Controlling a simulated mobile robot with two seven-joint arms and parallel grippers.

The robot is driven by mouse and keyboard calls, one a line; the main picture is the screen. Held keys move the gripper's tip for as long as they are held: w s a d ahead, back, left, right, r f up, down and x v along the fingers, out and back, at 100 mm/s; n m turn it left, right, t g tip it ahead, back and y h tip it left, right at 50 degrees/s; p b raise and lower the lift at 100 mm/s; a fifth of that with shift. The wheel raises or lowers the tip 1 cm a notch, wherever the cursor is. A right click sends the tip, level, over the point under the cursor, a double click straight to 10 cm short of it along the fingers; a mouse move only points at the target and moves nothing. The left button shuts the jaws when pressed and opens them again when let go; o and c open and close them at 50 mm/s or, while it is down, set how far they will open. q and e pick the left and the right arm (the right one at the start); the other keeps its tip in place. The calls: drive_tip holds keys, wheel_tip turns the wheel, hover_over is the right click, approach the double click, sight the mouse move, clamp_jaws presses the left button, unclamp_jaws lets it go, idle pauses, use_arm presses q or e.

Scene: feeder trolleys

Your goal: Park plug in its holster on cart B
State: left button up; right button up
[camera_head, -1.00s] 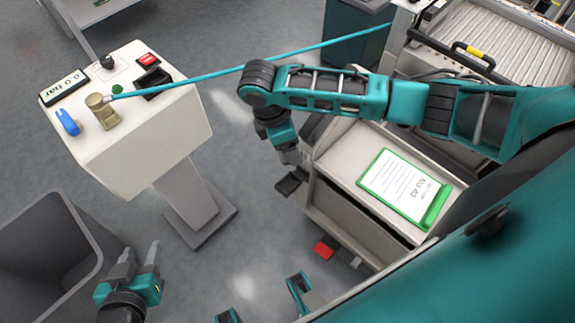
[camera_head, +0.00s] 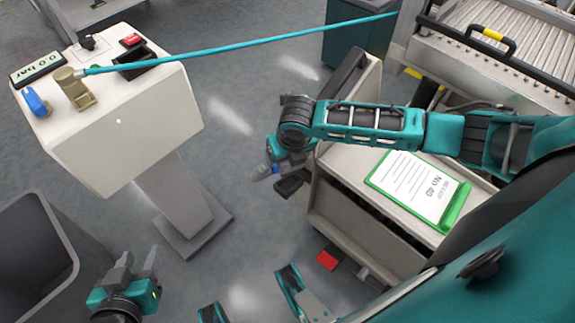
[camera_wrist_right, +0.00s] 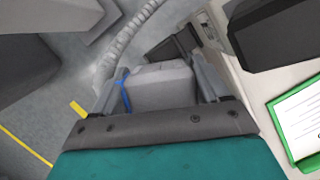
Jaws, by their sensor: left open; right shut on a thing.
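My right gripper (camera_wrist_right: 160,84) is shut on the plug (camera_wrist_right: 158,93), a pale grey block with a blue strip on one side. In the head view the right gripper (camera_head: 276,161) is beside the near cart (camera_head: 345,212), and the plug (camera_head: 262,172) shows small at its tip. A dark bracket (camera_head: 289,187), which looks like the holster, sticks out from the cart's side just below the gripper. A dark shape (camera_wrist_right: 162,48) beyond the plug may be the same part. The plug is not visibly inside it. My left gripper (camera_head: 138,272) is open and empty at lower left.
A white pedestal (camera_head: 125,125) with a gauge and brass fitting (camera_head: 75,90) stands at left. A blue hose (camera_head: 240,43) stretches from it to the right. A grey bin (camera_head: 35,245) is at lower left. A roller cart (camera_head: 500,60) is at back right. Floor between pedestal and cart is clear.

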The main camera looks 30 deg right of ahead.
sight(288, 166)
drive_tip(key=n, duration=0.1)
drive_tip(key=f+n+b, duration=0.1)
drive_tip(key=f+n, duration=0.1)
drive_tip(key=shift+w+d+f+y, duration=0.1)
drive_tip(key=shift+w+f+y, duration=0.15)
drive_tip(key=shift+y, duration=0.15)
drive_tip(key=shift+w+f+n+b, duration=0.1)
drive_tip(key=shift+f+n+b, duration=0.2)
drive_tip(key=shift+n+b, duration=0.5)
drive_tip(key=shift+f+b, duration=0.7)
drive_tip(key=shift+f, duration=0.3)
drive_tip(key=shift+f+b, duration=0.45)
drive_tip(key=shift+f, duration=0.2)
drive_tip(key=shift+w+p, duration=0.1)
drive_tip(key=shift+p, duration=0.25)
drive_tip(key=shift+f+b, duration=0.75)
drive_tip(key=shift+f, duration=0.35)
drive_tip(key=o, duration=1.4)
